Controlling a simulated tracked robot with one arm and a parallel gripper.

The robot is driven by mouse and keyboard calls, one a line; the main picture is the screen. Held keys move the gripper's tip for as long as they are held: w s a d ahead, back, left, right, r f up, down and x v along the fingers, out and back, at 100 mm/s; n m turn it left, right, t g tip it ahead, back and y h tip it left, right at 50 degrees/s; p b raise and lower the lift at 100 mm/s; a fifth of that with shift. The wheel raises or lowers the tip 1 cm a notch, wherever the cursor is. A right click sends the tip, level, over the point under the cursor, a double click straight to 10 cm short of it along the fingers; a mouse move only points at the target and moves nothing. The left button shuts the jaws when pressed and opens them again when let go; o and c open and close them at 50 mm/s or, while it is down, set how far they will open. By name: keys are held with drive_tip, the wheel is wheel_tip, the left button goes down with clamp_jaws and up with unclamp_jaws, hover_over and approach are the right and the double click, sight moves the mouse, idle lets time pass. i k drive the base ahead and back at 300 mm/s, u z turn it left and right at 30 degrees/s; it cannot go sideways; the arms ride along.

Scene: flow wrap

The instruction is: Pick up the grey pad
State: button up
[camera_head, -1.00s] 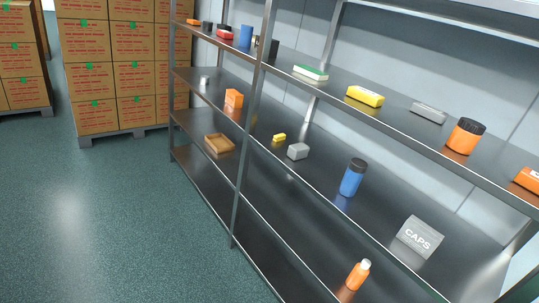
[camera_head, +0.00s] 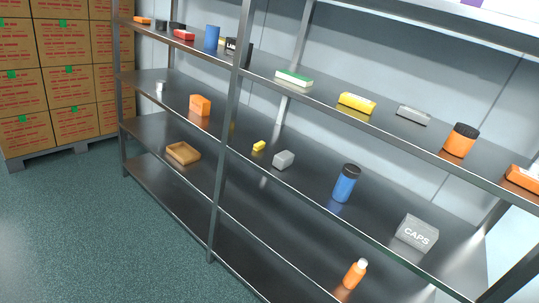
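A low, flat grey block (camera_head: 413,115), which looks like the grey pad, lies on the upper visible shelf of the metal rack. It is between a yellow block (camera_head: 357,103) and an orange jar with a black lid (camera_head: 460,140). A smaller, chunkier grey block (camera_head: 284,159) sits on the shelf below, between a small yellow piece (camera_head: 259,146) and a blue bottle with a dark cap (camera_head: 346,183). My gripper is not in view.
A grey box marked CAPS (camera_head: 416,233) and an orange bottle (camera_head: 355,273) are on lower shelves. An upright rack post (camera_head: 226,140) stands left of centre. Stacked cartons (camera_head: 60,75) stand at left. The floor (camera_head: 90,230) in front is clear.

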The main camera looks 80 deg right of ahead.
sight(284, 159)
drive_tip(key=z, duration=0.1)
drive_tip(key=i, duration=1.3)
drive_tip(key=z, duration=0.75)
drive_tip(key=i, duration=1.15)
drive_tip(key=z, duration=1.2)
drive_tip(key=i, duration=0.75)
drive_tip(key=z, duration=0.45)
